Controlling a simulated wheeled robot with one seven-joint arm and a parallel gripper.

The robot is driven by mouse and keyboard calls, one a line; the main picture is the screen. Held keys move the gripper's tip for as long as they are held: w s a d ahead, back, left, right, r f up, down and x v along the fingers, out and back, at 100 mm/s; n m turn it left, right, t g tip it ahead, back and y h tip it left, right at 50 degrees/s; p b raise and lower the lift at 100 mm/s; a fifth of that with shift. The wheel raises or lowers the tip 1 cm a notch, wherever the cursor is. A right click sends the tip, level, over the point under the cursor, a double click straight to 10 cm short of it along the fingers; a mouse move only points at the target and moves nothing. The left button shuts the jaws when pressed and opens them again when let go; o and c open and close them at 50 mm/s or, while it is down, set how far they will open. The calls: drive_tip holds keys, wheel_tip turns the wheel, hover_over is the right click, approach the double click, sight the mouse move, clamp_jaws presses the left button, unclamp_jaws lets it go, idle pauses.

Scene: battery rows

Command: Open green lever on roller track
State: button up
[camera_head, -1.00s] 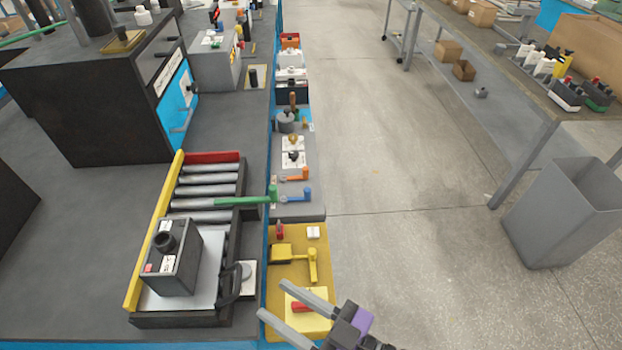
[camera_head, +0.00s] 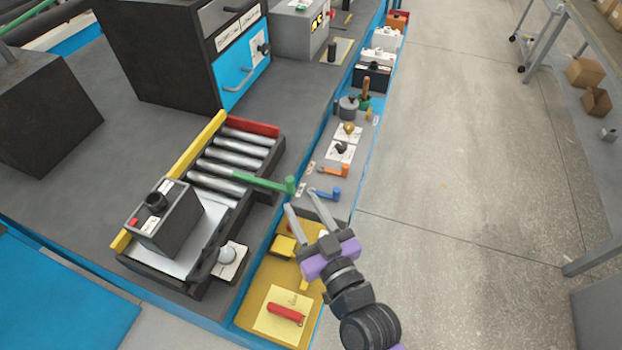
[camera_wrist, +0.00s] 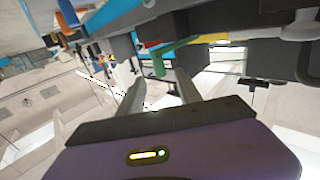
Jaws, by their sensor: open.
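The green lever (camera_head: 262,184) lies across the roller track (camera_head: 228,166), with its knobbed end sticking out past the track's right side. A dark battery-like box (camera_head: 160,222) stands on the track's near end. My gripper (camera_head: 302,207) is open and empty, just below and right of the lever's knob in the head view, apart from it. In the wrist view the green lever (camera_wrist: 190,43) shows ahead of the open fingers (camera_wrist: 158,92), slightly above the gap between them.
An orange lever (camera_head: 335,171) and a blue lever (camera_head: 327,194) sit close to my fingers' right. A yellow panel (camera_head: 250,295) with a red handle (camera_head: 286,312) lies below. A grey knob (camera_head: 227,256) is beside the track.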

sight(292, 187)
drive_tip(key=shift+w, duration=0.35)
drive_tip(key=shift+p+x, duration=0.9)
drive_tip(key=shift+x, duration=2.6)
drive_tip(key=shift+s+a, duration=0.1)
drive_tip(key=shift+a, duration=0.05)
clamp_jaws()
